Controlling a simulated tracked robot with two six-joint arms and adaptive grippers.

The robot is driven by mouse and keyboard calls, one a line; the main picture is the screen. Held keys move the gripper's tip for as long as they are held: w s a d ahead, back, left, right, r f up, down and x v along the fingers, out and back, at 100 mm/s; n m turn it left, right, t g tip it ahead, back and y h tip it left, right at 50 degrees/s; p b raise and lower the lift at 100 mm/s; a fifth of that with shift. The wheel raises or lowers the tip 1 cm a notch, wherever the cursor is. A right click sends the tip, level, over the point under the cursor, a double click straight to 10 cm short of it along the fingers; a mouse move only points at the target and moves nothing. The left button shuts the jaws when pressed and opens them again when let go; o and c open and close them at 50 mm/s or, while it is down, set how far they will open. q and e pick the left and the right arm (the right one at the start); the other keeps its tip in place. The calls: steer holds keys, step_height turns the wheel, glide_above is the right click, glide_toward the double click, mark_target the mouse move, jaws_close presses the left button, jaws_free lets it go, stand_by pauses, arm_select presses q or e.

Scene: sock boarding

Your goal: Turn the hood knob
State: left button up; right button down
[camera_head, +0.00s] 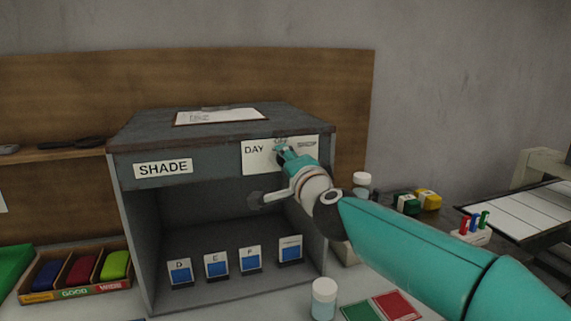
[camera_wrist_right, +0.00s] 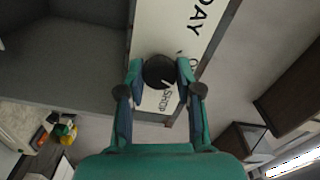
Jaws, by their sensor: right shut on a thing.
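The hood (camera_head: 222,128) is a dark grey open-front box with a "SHADE" label. A white panel (camera_head: 256,158) on its upper front right reads "DAY", "OFF" and "SHOP". The knob is hidden by my gripper in the head view; in the right wrist view the round dark knob (camera_wrist_right: 159,72) sits on the panel, with a pale pointer mark towards "SHOP". My right gripper (camera_head: 283,152) is at the panel. In the right wrist view its two fingers (camera_wrist_right: 159,80) are shut on the knob, one on each side. My left gripper is not in view.
Several blue sample cards (camera_head: 216,266) stand inside the hood. A clipboard (camera_head: 220,116) lies on top. A tray of coloured socks (camera_head: 75,288) is at left.

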steer(key=m, duration=0.3)
steer(key=m+b, duration=0.1)
steer(key=m, duration=0.1)
steer(key=shift+w+d+f, duration=0.1)
steer(key=shift+f, duration=0.2)
steer(key=shift+f+m, duration=0.1)
steer(key=shift+m, duration=0.2)
steer(key=c, duration=0.8)
jaws_free()
steer(key=shift+d, duration=0.1)
steer(key=shift+r, duration=0.2)
steer(key=shift+s, duration=0.2)
steer(key=v, duration=1.1)
steer(key=shift+s, duration=0.3)
